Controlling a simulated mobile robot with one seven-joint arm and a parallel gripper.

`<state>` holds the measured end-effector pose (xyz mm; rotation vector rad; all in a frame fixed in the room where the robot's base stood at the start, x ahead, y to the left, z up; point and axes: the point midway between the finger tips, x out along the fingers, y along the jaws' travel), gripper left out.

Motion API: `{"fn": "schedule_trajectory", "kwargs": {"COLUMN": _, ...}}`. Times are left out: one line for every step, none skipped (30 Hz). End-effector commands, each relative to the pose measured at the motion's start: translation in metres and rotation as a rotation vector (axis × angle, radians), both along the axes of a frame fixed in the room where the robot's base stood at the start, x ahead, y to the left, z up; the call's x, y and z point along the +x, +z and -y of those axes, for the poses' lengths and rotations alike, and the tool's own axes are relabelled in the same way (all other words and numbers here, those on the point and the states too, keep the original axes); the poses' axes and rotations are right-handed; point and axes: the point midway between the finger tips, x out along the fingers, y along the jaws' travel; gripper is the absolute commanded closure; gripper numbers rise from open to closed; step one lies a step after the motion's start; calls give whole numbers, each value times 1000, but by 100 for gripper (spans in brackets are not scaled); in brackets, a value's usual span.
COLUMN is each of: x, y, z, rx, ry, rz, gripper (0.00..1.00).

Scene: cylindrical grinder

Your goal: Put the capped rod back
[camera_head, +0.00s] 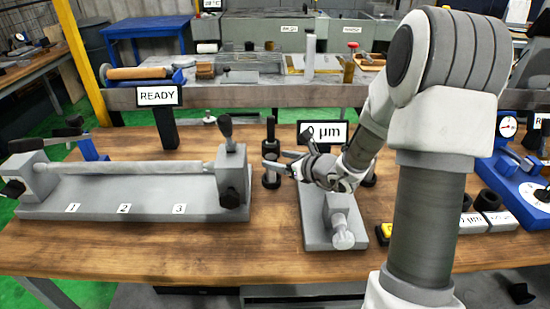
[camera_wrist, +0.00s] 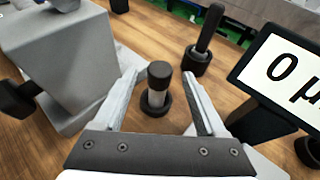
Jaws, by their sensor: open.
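A short rod (camera_wrist: 157,78) with a black cap and a silvery middle stands upright on a black round base in the wrist view. In the head view it (camera_head: 271,169) stands on the wooden table between the long grey fixture and the small grey stand. My gripper (camera_wrist: 160,80) is open, with one finger on each side of the rod and gaps showing on both sides. In the head view, my gripper (camera_head: 273,166) reaches in from the right at the rod, and its fingers partly overlap it.
A black handled piece (camera_wrist: 203,45) stands just behind the rod. A "0 µm" display (camera_wrist: 282,70) is close on the right. The grey fixture (camera_head: 125,202) numbered 1 to 3 is on the left, below a "READY" sign (camera_head: 158,96).

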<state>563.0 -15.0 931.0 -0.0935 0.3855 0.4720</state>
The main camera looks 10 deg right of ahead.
Motion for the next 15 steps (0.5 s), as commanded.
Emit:
{"fn": "schedule_trajectory", "kwargs": {"x": -10, "y": 7, "z": 6, "rx": -1, "ry": -5, "rz": 0, "gripper": 27}}
{"fn": "schedule_trajectory", "kwargs": {"x": -16, "y": 10, "z": 9, "rx": -3, "ry": -4, "rz": 1, "gripper": 27}}
{"fn": "schedule_trajectory", "kwargs": {"x": -23, "y": 13, "z": 14, "rx": -3, "ry": -4, "rz": 1, "gripper": 27}}
{"fn": "schedule_trajectory", "kwargs": {"x": -29, "y": 16, "z": 17, "rx": -3, "ry": -4, "rz": 0, "gripper": 27}}
{"fn": "schedule_trajectory", "kwargs": {"x": -35, "y": 19, "z": 19, "rx": -2, "ry": -5, "rz": 1, "gripper": 27}}
{"fn": "schedule_trajectory", "kwargs": {"x": -42, "y": 22, "z": 23, "rx": -1, "ry": -4, "rz": 1, "gripper": 27}}
{"fn": "schedule_trajectory", "kwargs": {"x": -46, "y": 24, "z": 26, "rx": -2, "ry": -5, "rz": 1, "gripper": 27}}
{"fn": "schedule_trajectory", "kwargs": {"x": -51, "y": 26, "z": 28, "rx": -2, "ry": -5, "rz": 1, "gripper": 27}}
{"fn": "schedule_trajectory", "kwargs": {"x": -57, "y": 28, "z": 30, "rx": -1, "ry": -4, "rz": 0, "gripper": 27}}
{"fn": "schedule_trajectory", "kwargs": {"x": -61, "y": 31, "z": 32, "rx": -1, "ry": -4, "rz": 2, "gripper": 27}}
{"fn": "schedule_trajectory", "kwargs": {"x": -65, "y": 32, "z": 34, "rx": -2, "ry": -3, "rz": 1, "gripper": 27}}
{"fn": "schedule_trajectory", "kwargs": {"x": -69, "y": 33, "z": 37, "rx": -1, "ry": -4, "rz": 1, "gripper": 27}}
{"fn": "schedule_trajectory", "kwargs": {"x": -72, "y": 34, "z": 38, "rx": -1, "ry": -3, "rz": 0, "gripper": 27}}
{"fn": "schedule_trajectory", "kwargs": {"x": -74, "y": 35, "z": 39, "rx": -1, "ry": -3, "rz": 0, "gripper": 27}}
{"fn": "schedule_trajectory", "kwargs": {"x": -76, "y": 37, "z": 40, "rx": -1, "ry": -2, "rz": 0, "gripper": 27}}
